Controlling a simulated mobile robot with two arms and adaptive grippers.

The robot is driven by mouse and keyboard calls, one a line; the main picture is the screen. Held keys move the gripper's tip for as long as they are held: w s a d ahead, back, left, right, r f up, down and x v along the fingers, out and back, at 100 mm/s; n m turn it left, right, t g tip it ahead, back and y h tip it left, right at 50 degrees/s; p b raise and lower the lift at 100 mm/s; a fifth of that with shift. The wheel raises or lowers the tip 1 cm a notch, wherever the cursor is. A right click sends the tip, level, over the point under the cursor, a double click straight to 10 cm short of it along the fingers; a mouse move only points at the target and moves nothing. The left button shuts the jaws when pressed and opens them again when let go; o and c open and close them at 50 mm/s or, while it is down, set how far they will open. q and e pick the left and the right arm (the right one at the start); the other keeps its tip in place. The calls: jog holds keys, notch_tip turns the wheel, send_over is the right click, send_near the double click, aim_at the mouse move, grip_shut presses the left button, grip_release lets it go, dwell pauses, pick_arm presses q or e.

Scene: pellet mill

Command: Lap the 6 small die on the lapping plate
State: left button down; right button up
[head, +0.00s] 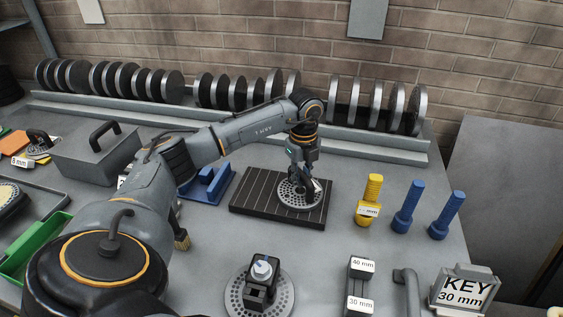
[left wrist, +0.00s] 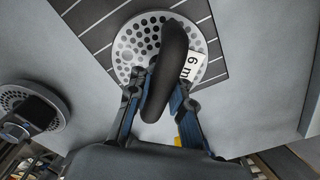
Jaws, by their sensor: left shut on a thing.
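The die (head: 291,203) is a grey disc full of holes, lying on the right part of the lapping plate (head: 250,207), a dark slab with pale grooves. It also shows in the left wrist view (left wrist: 128,42), with a white tag (left wrist: 192,65) reading "6 m", the rest cut off. A dark handle (left wrist: 172,50) stands over the die. My left gripper (head: 303,176) is above the die, shut on the handle between its fingers in the left wrist view (left wrist: 160,92). Whether the die presses flat on the plate is hard to tell. My right gripper is out of view.
Another holed disc (head: 282,296) with a black block sits in front. A rack of discs (head: 170,87) lines the back.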

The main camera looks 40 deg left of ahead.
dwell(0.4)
pick_arm(q)
jog(key=shift+s+a+b, duration=0.2)
jog(key=shift+s+a, duration=0.65)
jog(key=shift+a, duration=0.65)
jog(key=shift+s+a+b, duration=0.2)
jog(key=shift+s+a, duration=0.6)
jog(key=shift+a, duration=0.75)
jog(key=shift+s+a+b, duration=0.2)
jog(key=shift+s+a, duration=0.65)
jog(key=shift+a, duration=0.65)
jog(key=shift+r, duration=0.1)
jog(key=shift+w+d, duration=0.4)
jog(key=shift+d, duration=0.35)
jog(key=shift+w+d+p, duration=0.35)
jog(key=shift+w+d, duration=0.15)
jog(key=shift+d, duration=0.35)
jog(key=shift+w+d+p, duration=0.3)
jog(key=shift+w+d, duration=0.15)
jog(key=shift+d, duration=0.4)
jog(key=shift+w+d+p, duration=0.1)
jog(key=shift+w+d, duration=0.3)
jog(key=shift+d, duration=0.35)
jog(key=shift+w+d+p, duration=0.1)
jog(key=shift+w+d, duration=0.35)
jog(key=shift+d, duration=0.3)
jog(key=shift+w+d+p, duration=0.1)
jog(key=shift+w+d, duration=0.3)
jog(key=shift+d, duration=0.35)
jog(key=shift+a, duration=0.1)
